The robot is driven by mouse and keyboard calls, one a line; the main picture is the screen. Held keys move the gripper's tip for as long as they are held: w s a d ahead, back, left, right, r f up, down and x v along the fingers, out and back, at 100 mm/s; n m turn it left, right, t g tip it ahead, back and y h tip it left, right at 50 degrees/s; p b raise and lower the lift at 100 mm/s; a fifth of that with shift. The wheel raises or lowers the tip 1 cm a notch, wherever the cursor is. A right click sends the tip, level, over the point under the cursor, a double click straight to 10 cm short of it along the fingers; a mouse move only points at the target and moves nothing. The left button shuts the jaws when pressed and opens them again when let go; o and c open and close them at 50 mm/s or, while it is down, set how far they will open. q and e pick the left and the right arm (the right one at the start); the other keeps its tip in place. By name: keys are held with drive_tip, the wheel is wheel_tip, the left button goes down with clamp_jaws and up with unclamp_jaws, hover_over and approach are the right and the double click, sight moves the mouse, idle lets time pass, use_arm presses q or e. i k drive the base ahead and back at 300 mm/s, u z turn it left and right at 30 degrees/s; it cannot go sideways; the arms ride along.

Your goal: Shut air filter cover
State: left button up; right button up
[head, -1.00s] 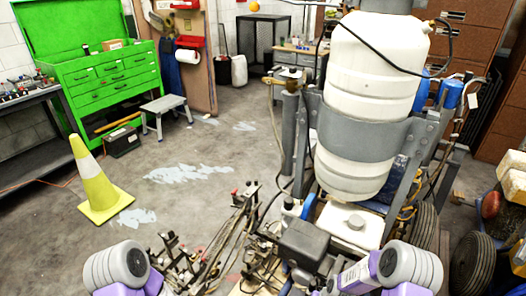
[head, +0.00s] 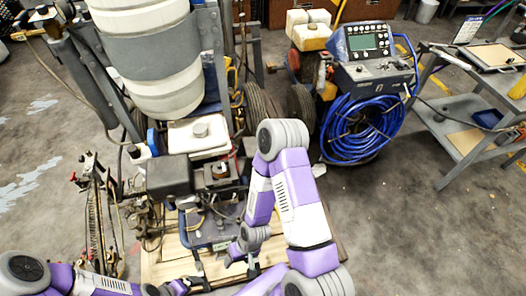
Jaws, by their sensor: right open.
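The line striper's engine (head: 215,215) sits low in the middle of the head view. A dark box (head: 168,177) on its left side looks like the air filter housing; I cannot tell whether its cover is open or shut. My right gripper (head: 240,268) is open and empty, pointing down just in front of the engine, below and to the right of the dark box. My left gripper (head: 196,281) is at the bottom edge, partly cut off, and its jaw opening is unclear. Neither gripper visibly touches the box.
A white tank (head: 155,60) in a grey frame rises behind the engine. A wooden pallet (head: 165,268) lies under the engine. A blue coiled hose (head: 362,125) on a machine stands to the right, with a grey cart (head: 455,135) beyond. Floor is clear at the lower right.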

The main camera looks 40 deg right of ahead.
sight(248, 150)
drive_tip(key=z, duration=1.05)
